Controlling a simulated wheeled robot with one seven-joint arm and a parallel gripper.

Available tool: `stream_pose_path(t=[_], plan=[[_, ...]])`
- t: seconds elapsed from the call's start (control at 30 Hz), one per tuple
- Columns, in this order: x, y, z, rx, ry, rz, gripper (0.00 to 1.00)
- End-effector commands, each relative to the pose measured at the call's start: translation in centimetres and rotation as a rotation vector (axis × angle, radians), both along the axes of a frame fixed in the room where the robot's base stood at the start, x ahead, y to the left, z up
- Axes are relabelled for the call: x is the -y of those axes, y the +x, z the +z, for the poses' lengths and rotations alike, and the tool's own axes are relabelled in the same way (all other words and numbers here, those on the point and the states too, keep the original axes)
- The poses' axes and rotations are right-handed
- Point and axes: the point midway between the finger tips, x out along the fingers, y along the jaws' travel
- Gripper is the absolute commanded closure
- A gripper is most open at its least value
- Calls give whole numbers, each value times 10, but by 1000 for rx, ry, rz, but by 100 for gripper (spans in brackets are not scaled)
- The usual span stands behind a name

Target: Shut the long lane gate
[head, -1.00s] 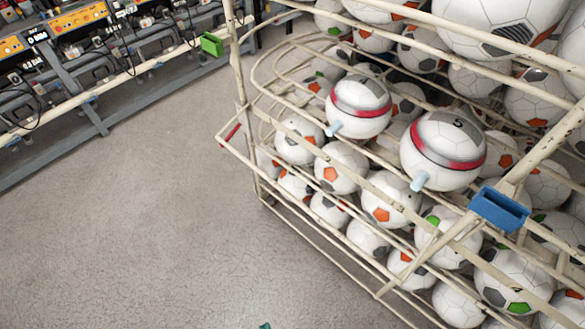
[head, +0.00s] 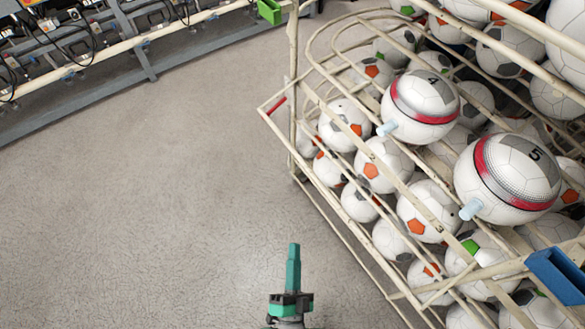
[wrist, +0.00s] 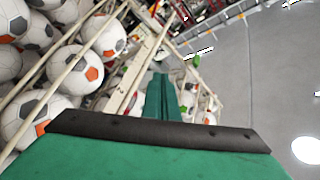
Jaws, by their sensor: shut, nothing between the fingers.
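A cream wire rack of footballs fills the right of the head view. At its left end a thin cream frame (head: 335,236) juts toward the floor, with a red grip (head: 277,105) at its upper left corner. This frame may be the long lane gate; I cannot tell for sure which bars belong to it, or whether it is open. My gripper (head: 293,262) is teal, at the bottom centre of the head view, left of the rack and apart from it. Its fingers are together and empty. They also show in the wrist view (wrist: 163,97), with rack bars beyond.
Two banded balls, marked 4 (head: 424,105) and 5 (head: 508,178), sit on the rack with pale blue stubs. A blue box (head: 560,274) and a green box (head: 269,11) are fixed to bars. A machine bench (head: 75,75) stands upper left. The grey floor (head: 150,200) between is clear.

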Motion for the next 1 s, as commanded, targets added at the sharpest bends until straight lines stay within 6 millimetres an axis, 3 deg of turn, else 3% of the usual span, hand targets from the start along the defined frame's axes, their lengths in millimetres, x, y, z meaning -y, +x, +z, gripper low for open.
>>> stream_pose_path(t=[0.1, 0.6, 0.8, 1.0], plan=[[1, 33, -16, 108, 239, 9, 100], [-15, 156, -66, 561, 1171, 72, 100], [-38, 193, -79, 770, 1475, 95, 100], [-63, 213, -83, 960, 1678, 118, 100]])
